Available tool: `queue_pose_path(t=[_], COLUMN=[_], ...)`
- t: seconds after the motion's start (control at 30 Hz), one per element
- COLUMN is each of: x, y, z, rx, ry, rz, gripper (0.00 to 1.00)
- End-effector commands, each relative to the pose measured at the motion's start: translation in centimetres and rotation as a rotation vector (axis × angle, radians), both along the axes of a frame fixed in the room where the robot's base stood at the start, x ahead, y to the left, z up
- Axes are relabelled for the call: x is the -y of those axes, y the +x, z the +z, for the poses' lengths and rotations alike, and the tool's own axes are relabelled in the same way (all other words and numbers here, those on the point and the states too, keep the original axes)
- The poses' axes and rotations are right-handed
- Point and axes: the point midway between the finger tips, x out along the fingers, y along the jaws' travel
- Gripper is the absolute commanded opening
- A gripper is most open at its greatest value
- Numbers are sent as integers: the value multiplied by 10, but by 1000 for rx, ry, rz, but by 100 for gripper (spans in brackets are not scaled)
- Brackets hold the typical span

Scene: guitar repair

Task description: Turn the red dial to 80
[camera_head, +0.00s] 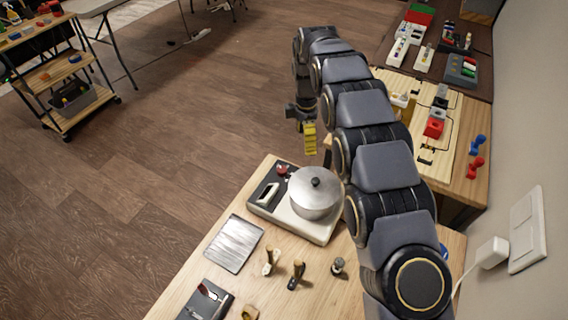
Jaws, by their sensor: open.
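A small red dial (282,170) sits at the back left of a pale hot plate (312,228) with a dark panel. Its numbers and pointer are too small to read. A silver lidded pot (315,197) stands on the hot plate, right of the dial. My gripper (309,142), with yellow ribbed fingers pointing down, is open beyond the table's far edge. It is above and right of the dial in the picture, apart from it. The gap between its fingers is hard to make out from this angle.
A silver sheet (234,244) and several small tools lie on the wooden table (190,275) in front of the hot plate. A second bench (462,150) with coloured parts stands at the right, beside the wall. Open floor lies left.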

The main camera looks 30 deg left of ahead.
Motion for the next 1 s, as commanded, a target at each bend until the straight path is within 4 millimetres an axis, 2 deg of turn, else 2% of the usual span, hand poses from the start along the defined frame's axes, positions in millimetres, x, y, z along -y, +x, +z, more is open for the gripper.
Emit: queue_pose_path(t=[0.03,0.1,0.2,0.3,0.57,0.83,1.0], x=[-18,-35,-52,-60,-61,-59,-58], y=[-2,-5,-7,-10,-11,-13,-13], z=[-16,-31,-44,-52,-69,-113,-129], rx=[-8,-15,-18,-22,-19,-22,-21], ry=[6,14,26,31,33,32,33], rz=[81,175,269,318,330,330,327], gripper=[60,60,60,60,60,60,60])
